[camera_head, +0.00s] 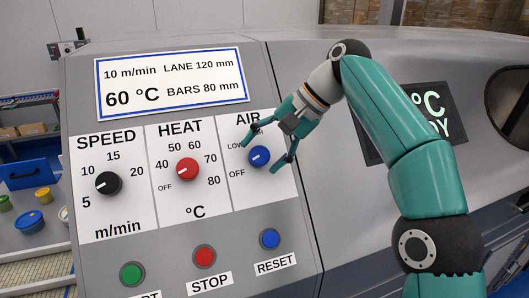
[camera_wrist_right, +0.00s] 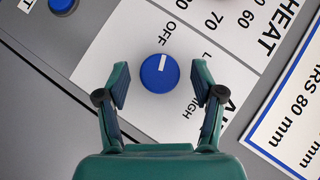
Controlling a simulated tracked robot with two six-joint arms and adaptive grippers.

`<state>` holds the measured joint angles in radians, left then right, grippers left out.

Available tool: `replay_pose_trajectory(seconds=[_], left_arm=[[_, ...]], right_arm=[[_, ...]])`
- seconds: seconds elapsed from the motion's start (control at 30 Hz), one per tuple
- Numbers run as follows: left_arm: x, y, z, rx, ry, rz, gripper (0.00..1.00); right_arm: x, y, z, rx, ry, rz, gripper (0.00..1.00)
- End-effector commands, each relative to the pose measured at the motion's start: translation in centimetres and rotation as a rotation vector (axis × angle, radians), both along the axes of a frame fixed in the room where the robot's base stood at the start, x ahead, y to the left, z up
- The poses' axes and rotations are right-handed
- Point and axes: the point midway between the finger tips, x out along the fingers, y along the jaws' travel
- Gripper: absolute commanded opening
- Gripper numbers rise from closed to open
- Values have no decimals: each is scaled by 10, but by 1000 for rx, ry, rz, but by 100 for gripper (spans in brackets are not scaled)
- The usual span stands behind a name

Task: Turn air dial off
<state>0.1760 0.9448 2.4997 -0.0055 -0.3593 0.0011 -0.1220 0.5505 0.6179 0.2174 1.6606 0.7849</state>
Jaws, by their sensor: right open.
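The blue air dial (camera_head: 259,157) sits on the white AIR panel, at the right end of the row of dials. In the head view its white mark points left and slightly down. In the right wrist view the dial (camera_wrist_right: 160,73) is centred and its mark points up, roughly toward the OFF label. My right gripper (camera_head: 264,150) is open, with one finger on each side of the dial. In the wrist view the fingers (camera_wrist_right: 160,82) stand apart from the dial with a gap on both sides. The HIGH label is hidden in the head view. My left gripper is not in view.
Beside it are the red heat dial (camera_head: 187,169) and black speed dial (camera_head: 108,183). Below are the green button (camera_head: 132,273), red STOP button (camera_head: 204,256) and blue RESET button (camera_head: 269,238). A dark screen (camera_head: 374,143) is partly behind my arm. Tubs stand at far left.

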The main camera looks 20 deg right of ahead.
Motion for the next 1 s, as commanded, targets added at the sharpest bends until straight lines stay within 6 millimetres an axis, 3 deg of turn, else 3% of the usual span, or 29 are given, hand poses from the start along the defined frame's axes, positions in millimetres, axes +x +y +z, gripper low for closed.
replay_pose_trajectory(seconds=[0.33, 0.8, 1.0], left_arm=[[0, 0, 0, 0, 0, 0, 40], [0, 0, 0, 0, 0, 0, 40], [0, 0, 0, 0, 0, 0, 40]], right_arm=[[-6, -13, 17, 0, -1, 1, 67], [-45, -94, 17, -1, 2, -3, 67], [-55, -115, 17, -1, 1, -1, 67]])
